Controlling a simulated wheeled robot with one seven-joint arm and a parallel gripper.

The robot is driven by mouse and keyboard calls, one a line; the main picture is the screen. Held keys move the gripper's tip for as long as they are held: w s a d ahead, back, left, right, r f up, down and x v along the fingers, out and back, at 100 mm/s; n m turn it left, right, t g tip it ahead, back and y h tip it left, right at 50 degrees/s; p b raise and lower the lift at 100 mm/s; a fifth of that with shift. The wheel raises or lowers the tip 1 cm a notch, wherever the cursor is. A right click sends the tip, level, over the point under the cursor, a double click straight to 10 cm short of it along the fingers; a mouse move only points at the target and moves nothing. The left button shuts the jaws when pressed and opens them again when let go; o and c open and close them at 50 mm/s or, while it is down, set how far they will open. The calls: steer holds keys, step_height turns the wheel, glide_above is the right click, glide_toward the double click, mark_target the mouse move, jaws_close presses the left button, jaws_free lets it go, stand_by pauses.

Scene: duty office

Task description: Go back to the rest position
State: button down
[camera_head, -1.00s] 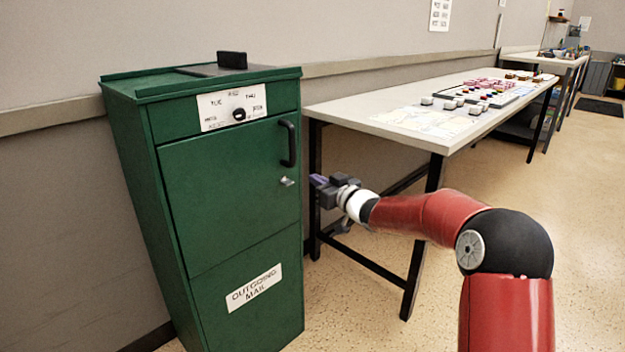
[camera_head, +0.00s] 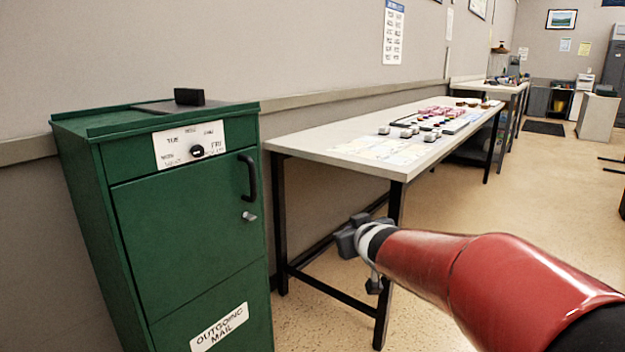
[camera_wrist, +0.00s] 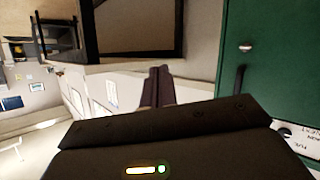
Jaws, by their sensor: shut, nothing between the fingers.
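My gripper (camera_head: 350,238) is in front of the table's near legs, to the right of the green cabinet and apart from it. In the wrist view its two dark fingers (camera_wrist: 158,86) are together with nothing between them. The green outgoing mail cabinet (camera_head: 190,220) stands at the left with its door closed. It has a black handle (camera_head: 249,176), a small silver knob (camera_head: 249,216) and a dial (camera_head: 197,151) on a white day panel. The cabinet's green front also shows at the right of the wrist view (camera_wrist: 270,60).
A long table (camera_head: 300,141) with black legs stands along the wall, bearing sheets, grey blocks and several small coloured items. A second table (camera_head: 500,87) stands farther back. The floor (camera_head: 540,190) to the right of the tables is clear.

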steer(key=s+d+f+m+g+h, duration=0.15)
steer(key=s+d, duration=0.25)
steer(key=s, duration=0.4)
steer(key=s+d+m+g+h, duration=0.2)
steer(key=s+d+h, duration=0.1)
steer(key=s, duration=0.5)
steer(key=s+f+g+y, duration=0.1)
steer(key=s+f+g, duration=0.1)
steer(key=s, duration=0.6)
steer(key=s+f+m+g+y, duration=0.1)
steer(key=s+f, duration=0.3)
steer(key=s, duration=0.5)
steer(key=shift+g, duration=0.65)
